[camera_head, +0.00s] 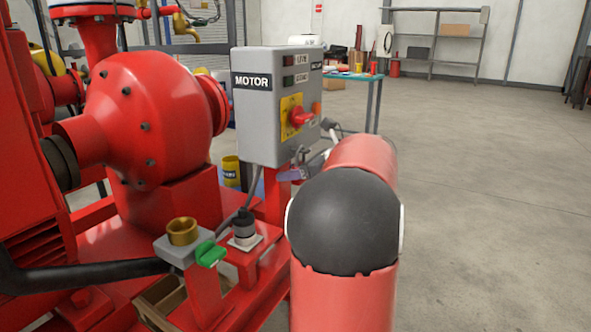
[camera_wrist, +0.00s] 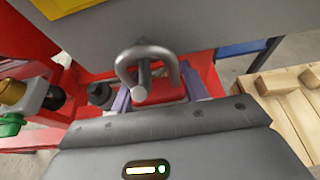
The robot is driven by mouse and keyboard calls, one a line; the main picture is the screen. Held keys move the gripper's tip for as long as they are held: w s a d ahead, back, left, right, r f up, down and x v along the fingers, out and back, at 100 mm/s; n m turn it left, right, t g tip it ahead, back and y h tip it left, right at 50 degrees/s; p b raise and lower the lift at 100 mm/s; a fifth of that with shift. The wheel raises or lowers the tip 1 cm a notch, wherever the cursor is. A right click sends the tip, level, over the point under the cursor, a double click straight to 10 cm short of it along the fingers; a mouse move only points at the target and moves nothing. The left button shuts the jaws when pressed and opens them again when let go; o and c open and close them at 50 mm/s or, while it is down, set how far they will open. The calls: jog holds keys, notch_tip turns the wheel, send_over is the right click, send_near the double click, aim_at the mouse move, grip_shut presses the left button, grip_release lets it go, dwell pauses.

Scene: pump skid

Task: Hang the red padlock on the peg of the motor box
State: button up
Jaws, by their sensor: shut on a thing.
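The grey motor box (camera_head: 258,124) stands at the middle in the head view; its lower part (camera_wrist: 192,22) fills the top of the wrist view. In the wrist view, my gripper (camera_wrist: 158,97) is shut on the red padlock (camera_wrist: 170,91), just under the box. The padlock's grey shackle (camera_wrist: 158,50) arches upward above the fingers. The round-ended metal peg (camera_wrist: 140,94) shows inside the shackle's loop, nearer its left leg. I cannot tell whether shackle and peg touch. In the head view my arm hides most of this area; part of my purple-grey gripper shows below the box.
The box carries a red rotary switch (camera_head: 300,117) on a yellow plate. A brass cup (camera_head: 183,232) and green handle (camera_head: 210,253) are at lower left. A wooden pallet (camera_wrist: 288,100) lies at right in the wrist view. Open floor (camera_head: 480,180) is at right.

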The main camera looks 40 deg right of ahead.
dwell(0.4)
jog(key=o, duration=1.1)
jog(key=shift+o, duration=0.2)
jog(key=v, duration=0.8)
